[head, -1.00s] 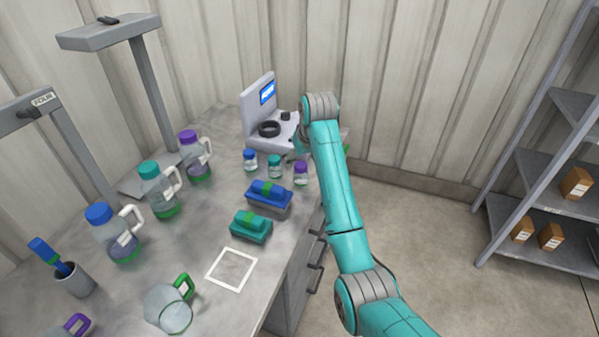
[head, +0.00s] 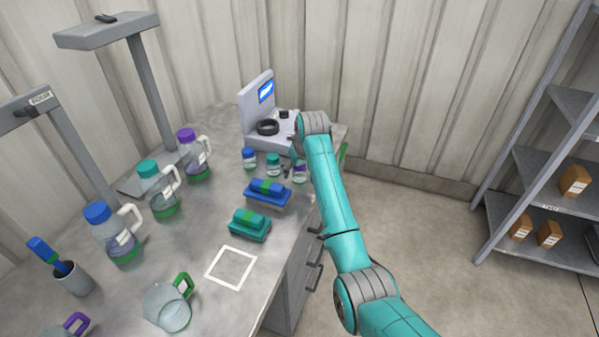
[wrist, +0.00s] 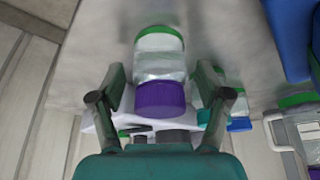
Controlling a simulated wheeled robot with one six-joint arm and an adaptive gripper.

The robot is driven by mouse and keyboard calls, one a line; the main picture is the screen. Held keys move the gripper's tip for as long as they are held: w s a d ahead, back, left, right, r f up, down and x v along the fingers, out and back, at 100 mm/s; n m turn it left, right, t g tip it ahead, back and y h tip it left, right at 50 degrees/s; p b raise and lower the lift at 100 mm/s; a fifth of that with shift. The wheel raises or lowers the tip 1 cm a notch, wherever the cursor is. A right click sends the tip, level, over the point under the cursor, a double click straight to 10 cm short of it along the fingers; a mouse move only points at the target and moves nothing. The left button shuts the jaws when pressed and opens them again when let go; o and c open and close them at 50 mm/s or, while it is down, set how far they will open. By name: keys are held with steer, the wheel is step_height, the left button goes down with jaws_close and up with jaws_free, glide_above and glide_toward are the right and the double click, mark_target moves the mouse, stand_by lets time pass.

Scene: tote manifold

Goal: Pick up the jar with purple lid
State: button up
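The small jar with a purple lid (head: 299,176) stands on the grey bench at the right end of a row of small jars, partly hidden by my arm in the head view. In the wrist view the clear jar with its purple lid (wrist: 160,98) lies between the two fingers of my gripper (wrist: 161,76). The fingers are spread, with a visible gap on each side of the jar. My gripper is mostly hidden behind my arm in the head view.
A teal-lidded jar (head: 273,165) and a blue-lidded jar (head: 249,157) stand close to the left. A grey device with a screen (head: 258,104) is behind. A white square outline (head: 231,267) on the bench is empty.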

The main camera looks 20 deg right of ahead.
steer(key=c, duration=1)
